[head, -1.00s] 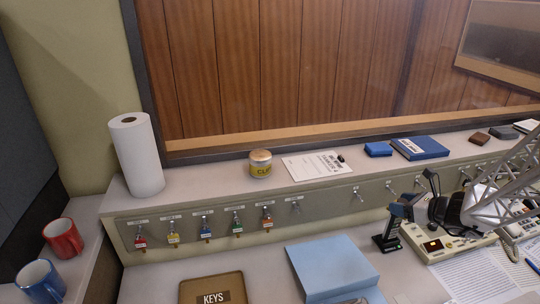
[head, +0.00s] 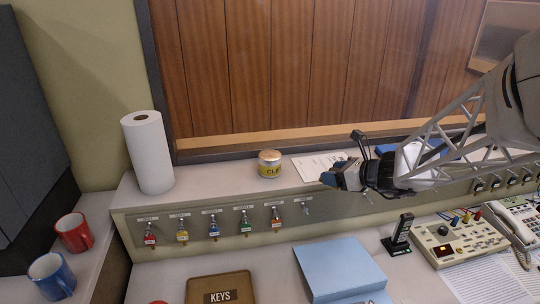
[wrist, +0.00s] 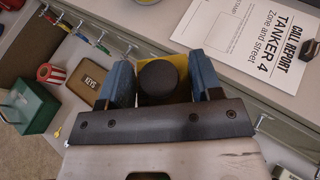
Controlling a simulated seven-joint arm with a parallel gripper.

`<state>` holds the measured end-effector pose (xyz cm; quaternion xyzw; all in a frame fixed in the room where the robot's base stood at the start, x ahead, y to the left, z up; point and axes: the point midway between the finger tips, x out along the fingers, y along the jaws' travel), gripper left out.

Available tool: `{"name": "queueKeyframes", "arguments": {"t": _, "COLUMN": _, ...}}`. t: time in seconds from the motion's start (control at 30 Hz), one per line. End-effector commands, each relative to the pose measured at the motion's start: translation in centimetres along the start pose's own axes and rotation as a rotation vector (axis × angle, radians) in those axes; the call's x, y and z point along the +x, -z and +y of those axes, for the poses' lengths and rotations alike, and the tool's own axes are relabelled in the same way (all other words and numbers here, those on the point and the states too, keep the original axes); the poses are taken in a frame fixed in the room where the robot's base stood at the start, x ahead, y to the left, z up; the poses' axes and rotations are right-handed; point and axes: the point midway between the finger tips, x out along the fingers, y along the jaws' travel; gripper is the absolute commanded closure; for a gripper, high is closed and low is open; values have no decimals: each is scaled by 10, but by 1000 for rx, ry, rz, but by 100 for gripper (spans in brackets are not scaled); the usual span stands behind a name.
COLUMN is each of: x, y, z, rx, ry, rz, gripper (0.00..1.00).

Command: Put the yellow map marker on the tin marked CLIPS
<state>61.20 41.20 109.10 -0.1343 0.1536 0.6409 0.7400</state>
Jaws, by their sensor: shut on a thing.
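The marker is hard to make out in the head view.
A call report sheet (head: 311,166) lies on the ledge, partly behind my gripper. A paper towel roll (head: 148,153) stands left of the tin. Key tags hang along the panel below. A KEYS tray (head: 207,284) and a light blue folder (head: 340,268) lie on the desk.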

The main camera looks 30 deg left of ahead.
Motion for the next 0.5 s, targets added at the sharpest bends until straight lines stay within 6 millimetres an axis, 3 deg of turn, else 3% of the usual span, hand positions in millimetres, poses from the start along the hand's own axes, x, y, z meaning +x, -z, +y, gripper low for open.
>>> {"name": "queueKeyframes", "arguments": {"t": 0.5, "x": 52, "y": -76, "z": 91, "rx": -47, "ry": -108, "rz": -15, "gripper": 65}}
